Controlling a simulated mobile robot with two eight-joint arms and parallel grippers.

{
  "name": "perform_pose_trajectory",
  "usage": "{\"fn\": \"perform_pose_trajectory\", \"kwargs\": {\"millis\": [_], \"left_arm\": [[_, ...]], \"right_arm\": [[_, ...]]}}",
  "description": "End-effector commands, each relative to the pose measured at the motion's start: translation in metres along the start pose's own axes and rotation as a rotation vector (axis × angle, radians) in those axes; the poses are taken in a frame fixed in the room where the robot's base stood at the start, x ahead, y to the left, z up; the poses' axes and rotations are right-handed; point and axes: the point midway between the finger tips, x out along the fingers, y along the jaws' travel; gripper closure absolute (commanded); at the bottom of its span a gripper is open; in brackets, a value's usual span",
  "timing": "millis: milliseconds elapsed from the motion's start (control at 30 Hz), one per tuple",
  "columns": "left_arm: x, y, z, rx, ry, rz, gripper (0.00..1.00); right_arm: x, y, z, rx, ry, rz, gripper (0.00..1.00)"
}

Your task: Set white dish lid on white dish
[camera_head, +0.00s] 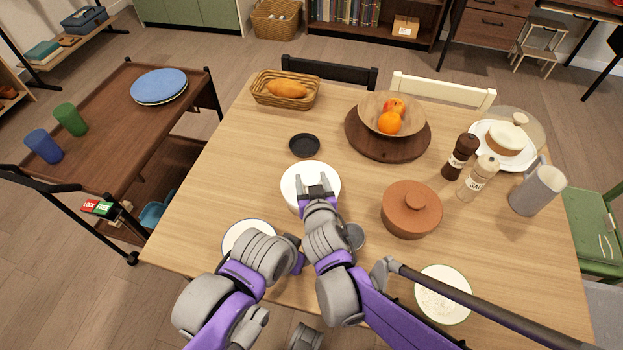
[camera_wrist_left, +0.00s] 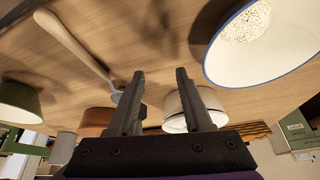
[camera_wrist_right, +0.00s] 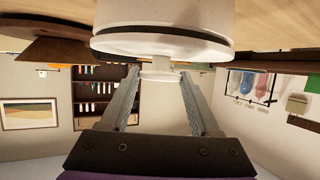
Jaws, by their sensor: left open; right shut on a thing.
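The white dish lid (camera_head: 297,181) is seen from above in the head view, under my right gripper (camera_head: 314,187). In the right wrist view the lid (camera_wrist_right: 160,46) has its knob between the fingers of my right gripper (camera_wrist_right: 160,80), which is shut on it. The white dish (camera_wrist_right: 165,14) is right against the lid there, with a dark gap line between them; I cannot tell if the lid is fully seated. In the left wrist view the dish and lid (camera_wrist_left: 185,112) show beyond my left gripper (camera_wrist_left: 160,75), which is open and empty.
A terracotta pot (camera_head: 411,212) stands right of the dish and a black coaster (camera_head: 304,145) behind it. A blue-rimmed bowl (camera_wrist_left: 290,50) is near my left gripper, as is a wooden-handled utensil (camera_wrist_left: 75,45). A green-rimmed bowl (camera_head: 443,294) stands at the front right.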

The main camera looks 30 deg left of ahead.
Motion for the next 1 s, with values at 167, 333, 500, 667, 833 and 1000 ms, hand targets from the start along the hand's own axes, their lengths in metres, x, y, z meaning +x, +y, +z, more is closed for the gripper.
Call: {"fn": "perform_pose_trajectory", "kwargs": {"millis": [167,333,500,667,833,1000], "left_arm": [[0.003,0.0,0.002,0.0,-0.001,0.0,0.5],[0.005,0.0,0.003,0.0,-0.002,0.0,0.5],[0.005,0.0,0.003,0.0,-0.002,0.0,0.5],[0.005,0.0,0.003,0.0,-0.002,0.0,0.5],[0.002,0.0,0.001,0.0,-0.001,0.0,0.5],[-0.004,0.0,-0.002,0.0,0.001,0.0,0.5]], "right_arm": [[0.002,0.0,0.004,0.0,0.0,0.0,1.0],[0.003,0.0,0.007,0.0,0.0,0.0,1.0],[0.003,0.0,0.007,0.0,0.0,0.0,0.25],[0.003,0.0,0.007,0.0,0.0,0.0,0.25],[-0.003,0.0,0.006,0.0,0.0,0.0,0.25],[-0.017,0.0,0.005,-0.001,0.001,-0.001,0.25]]}}
